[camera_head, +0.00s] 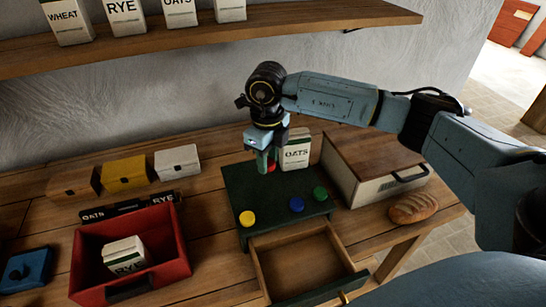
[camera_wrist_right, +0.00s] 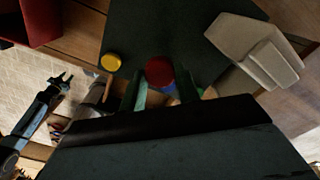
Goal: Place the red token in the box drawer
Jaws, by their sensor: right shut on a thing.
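The red token (camera_wrist_right: 159,70) is between the fingers of my right gripper (camera_head: 267,163), which is shut on it over the back of the green box. A little of the token's red (camera_head: 271,167) shows in the head view. I cannot tell whether it touches the box top. The dark green box (camera_head: 262,190) stands on the bench. Its drawer (camera_head: 300,262) is pulled out toward me, with a bare wooden inside. In the right wrist view, what looks like my left gripper (camera_wrist_right: 60,80) is small at the left, away from the box; its jaws are unclear.
Yellow (camera_head: 247,218), blue (camera_head: 296,204) and green (camera_head: 320,193) tokens sit on the box top. An oats carton (camera_head: 296,152) stands behind. A bread box (camera_head: 350,190) and loaf (camera_head: 413,208) are right; a red crate (camera_head: 180,258) is left. A shelf (camera_head: 200,40) runs above.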

